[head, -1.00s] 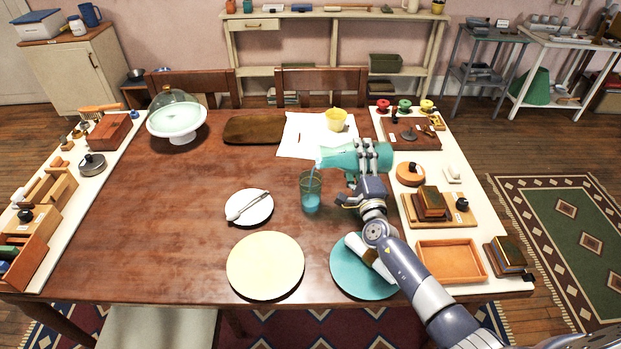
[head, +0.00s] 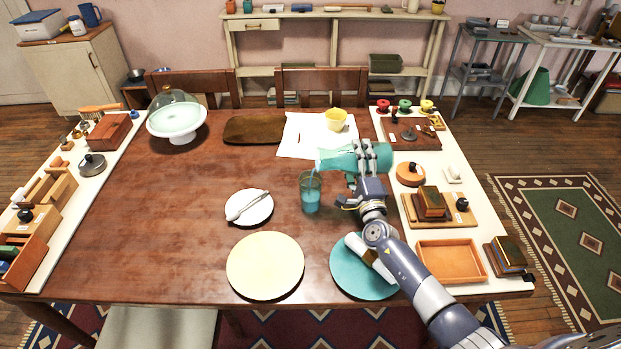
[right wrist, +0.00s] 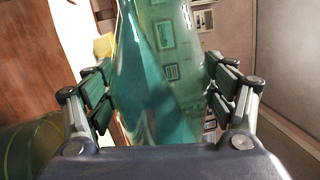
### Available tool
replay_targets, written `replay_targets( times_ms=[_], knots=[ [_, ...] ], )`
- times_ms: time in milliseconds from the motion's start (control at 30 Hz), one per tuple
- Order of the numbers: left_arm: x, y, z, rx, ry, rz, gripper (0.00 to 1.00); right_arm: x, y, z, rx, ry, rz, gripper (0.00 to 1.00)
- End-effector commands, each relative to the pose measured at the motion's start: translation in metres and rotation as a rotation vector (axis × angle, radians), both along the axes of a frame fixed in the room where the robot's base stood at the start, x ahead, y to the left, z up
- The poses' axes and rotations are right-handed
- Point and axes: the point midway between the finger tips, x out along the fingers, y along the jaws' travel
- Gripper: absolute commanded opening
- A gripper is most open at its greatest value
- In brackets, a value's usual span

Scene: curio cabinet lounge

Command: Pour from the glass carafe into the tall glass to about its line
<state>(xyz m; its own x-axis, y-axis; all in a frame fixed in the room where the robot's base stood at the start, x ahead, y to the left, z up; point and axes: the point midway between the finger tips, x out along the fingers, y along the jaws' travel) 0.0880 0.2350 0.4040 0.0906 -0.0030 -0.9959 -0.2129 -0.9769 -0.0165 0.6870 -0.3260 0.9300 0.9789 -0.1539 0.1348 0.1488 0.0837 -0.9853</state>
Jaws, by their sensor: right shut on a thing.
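My right gripper (head: 370,170) is shut on the teal glass carafe (head: 342,160), which it holds tilted on its side above the table. The carafe's mouth points left, over the rim of the tall glass (head: 311,192). A thin pale stream shows between the mouth and the glass. The tall glass stands upright on the table with blue liquid in it, up past its middle; I cannot make out its line. In the right wrist view the carafe (right wrist: 160,75) sits between both fingers with teal liquid inside. A greenish glass edge (right wrist: 32,150) shows at lower left. My left gripper is not in view.
A teal plate (head: 352,283), a cream plate (head: 265,266) and a small white plate (head: 262,213) lie near the glass. A yellow cup (head: 336,120) stands on white paper (head: 296,142) behind the carafe. The table's left middle is clear.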

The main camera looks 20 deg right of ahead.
Motion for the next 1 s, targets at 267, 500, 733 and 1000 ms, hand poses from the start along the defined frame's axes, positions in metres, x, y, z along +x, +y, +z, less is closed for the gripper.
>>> replay_targets(
  times_ms=[267, 500, 733, 1000],
  knots=[
    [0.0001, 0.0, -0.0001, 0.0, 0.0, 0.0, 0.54, 0.0008, -0.0002, 0.0021, -0.014, -0.004, -0.001, 0.24],
    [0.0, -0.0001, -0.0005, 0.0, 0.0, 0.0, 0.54, 0.0009, -0.0001, -0.0001, -0.043, -0.001, -0.002, 0.24],
    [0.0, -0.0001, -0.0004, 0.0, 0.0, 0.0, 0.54, 0.001, 0.0001, -0.0002, -0.041, -0.001, -0.002, 0.24],
    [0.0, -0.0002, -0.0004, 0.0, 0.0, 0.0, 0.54, 0.0009, 0.0003, -0.0002, -0.04, 0.0, -0.002, 0.24]
  ],
)
